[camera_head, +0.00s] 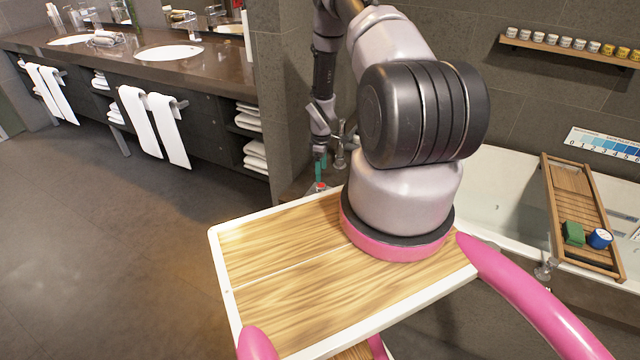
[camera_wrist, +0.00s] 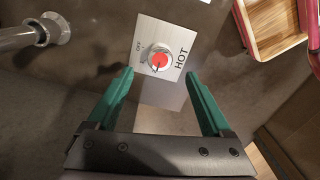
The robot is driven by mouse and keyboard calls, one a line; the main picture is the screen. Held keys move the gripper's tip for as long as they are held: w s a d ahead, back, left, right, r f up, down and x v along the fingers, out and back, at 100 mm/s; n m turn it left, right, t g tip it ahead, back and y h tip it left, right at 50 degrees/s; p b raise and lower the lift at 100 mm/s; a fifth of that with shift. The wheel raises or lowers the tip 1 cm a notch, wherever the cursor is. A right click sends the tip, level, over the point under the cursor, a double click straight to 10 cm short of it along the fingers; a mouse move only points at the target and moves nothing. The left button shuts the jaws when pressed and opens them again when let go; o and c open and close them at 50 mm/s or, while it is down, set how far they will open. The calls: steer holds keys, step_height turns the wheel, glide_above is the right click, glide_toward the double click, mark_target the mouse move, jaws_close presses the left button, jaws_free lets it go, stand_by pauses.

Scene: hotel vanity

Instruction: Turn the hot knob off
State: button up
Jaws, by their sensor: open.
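The hot knob (camera_wrist: 160,59) is a round red-and-silver dial on a white plate (camera_wrist: 147,30) lettered OFF on its left and HOT on its right. A dark mark shows on the dial, but its exact setting is too small to read. My gripper (camera_wrist: 158,74) is open, with its two green fingers apart on either side below the knob in the wrist view. Nothing is between the fingertips, and they do not visibly touch the knob. In the head view the gripper (camera_head: 320,168) points down just above a small red spot, which seems to be the knob; my arm partly hides this area.
A wooden tray (camera_wrist: 272,30) is at the upper right of the wrist view. The bathtub (camera_head: 505,190) carries a wooden caddy (camera_head: 585,215). The vanity counter (camera_head: 110,65) is left; open floor lies before it.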

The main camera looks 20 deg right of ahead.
mark_target(321, 185)
step_height(321, 185, down, 7)
steer(key=shift+r, duration=0.1)
stand_by(0.3)
jaws_close()
